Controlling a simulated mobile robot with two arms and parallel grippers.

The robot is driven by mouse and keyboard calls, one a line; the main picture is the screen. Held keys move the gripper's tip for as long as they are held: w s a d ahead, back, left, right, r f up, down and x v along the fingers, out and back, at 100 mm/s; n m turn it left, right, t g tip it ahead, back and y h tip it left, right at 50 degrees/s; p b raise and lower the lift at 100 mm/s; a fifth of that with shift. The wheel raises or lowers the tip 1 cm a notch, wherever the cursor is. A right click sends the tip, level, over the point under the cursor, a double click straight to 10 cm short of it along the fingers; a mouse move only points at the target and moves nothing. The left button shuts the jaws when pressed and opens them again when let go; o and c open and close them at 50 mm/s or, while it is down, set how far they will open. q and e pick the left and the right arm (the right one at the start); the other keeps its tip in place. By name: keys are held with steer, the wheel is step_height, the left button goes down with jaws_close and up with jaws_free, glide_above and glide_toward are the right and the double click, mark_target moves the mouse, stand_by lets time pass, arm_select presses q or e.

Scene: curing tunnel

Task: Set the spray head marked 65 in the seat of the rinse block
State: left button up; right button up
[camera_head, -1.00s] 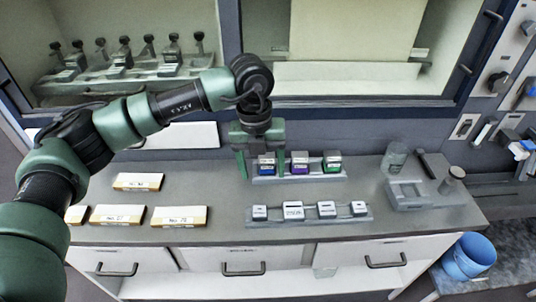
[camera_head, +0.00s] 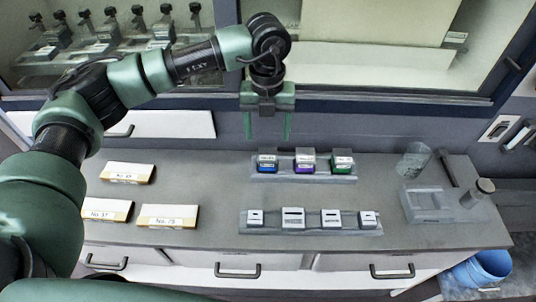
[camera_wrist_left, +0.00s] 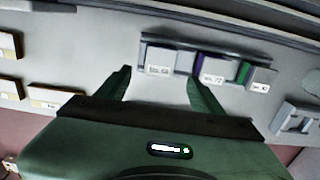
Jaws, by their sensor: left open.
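Three small blocks with white labels, blue (camera_head: 267,164), purple (camera_head: 305,162) and green (camera_head: 342,162), stand in a row on a grey rack (camera_head: 300,178). They look like the spray heads; their numbers are too small to read surely. My left gripper (camera_head: 268,136) is open and empty, just above and behind the blue block in the head view. In the left wrist view the blue-sided block (camera_wrist_left: 163,61) shows between and beyond the open fingers. A grey block with a square opening (camera_head: 428,204), at the right of the counter, may be the rinse block. My right gripper is not in view.
A front rack (camera_head: 312,229) holds several small pale labelled blocks. Labelled boxes (camera_head: 167,215) lie at the left. A clear cup (camera_head: 413,160) and a knobbed cylinder (camera_head: 478,191) stand by the grey block. A blue bucket (camera_head: 483,270) is lower right. Counter between boxes and racks is clear.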

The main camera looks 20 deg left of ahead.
mark_target(268, 154)
arm_select(q)
step_height(268, 154, down, 7)
steer(key=b, duration=0.3)
steer(key=shift+w+f+b, duration=0.1)
steer(key=shift+f+b, duration=0.5)
steer(key=shift+b, duration=0.1)
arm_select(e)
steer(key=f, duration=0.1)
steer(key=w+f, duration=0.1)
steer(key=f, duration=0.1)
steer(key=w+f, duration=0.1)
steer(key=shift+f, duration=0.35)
arm_select(q)
steer(key=shift+r, duration=0.1)
steer(key=shift+c, duration=0.4)
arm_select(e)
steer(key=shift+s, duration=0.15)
